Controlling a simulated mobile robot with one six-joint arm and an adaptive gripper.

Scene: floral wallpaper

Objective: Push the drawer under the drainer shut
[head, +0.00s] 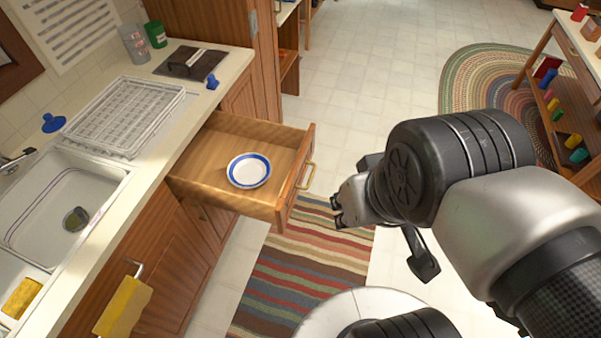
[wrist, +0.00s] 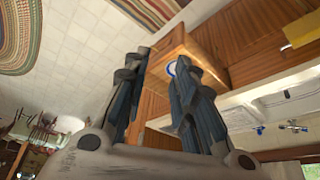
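The wooden drawer (head: 292,185) is pulled well out from the counter, below and to the right of the white drainer (head: 125,112). A white plate with a blue rim (head: 249,170) lies inside it. The drawer front has a brass handle (head: 306,176). My gripper (head: 337,211) is just to the right of the drawer front, apparently apart from it. In the wrist view, my gripper's fingers (wrist: 158,62) are spread with nothing between them. The drawer (wrist: 195,45) shows beyond them, partly hidden by the right finger.
A sink (head: 62,205) is left of the drawer. A yellow cloth (head: 123,306) hangs on a cabinet handle. A striped rug (head: 290,285) lies on the floor under the drawer front. A shelf table (head: 552,75) stands far right. Tiled floor is clear behind the drawer.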

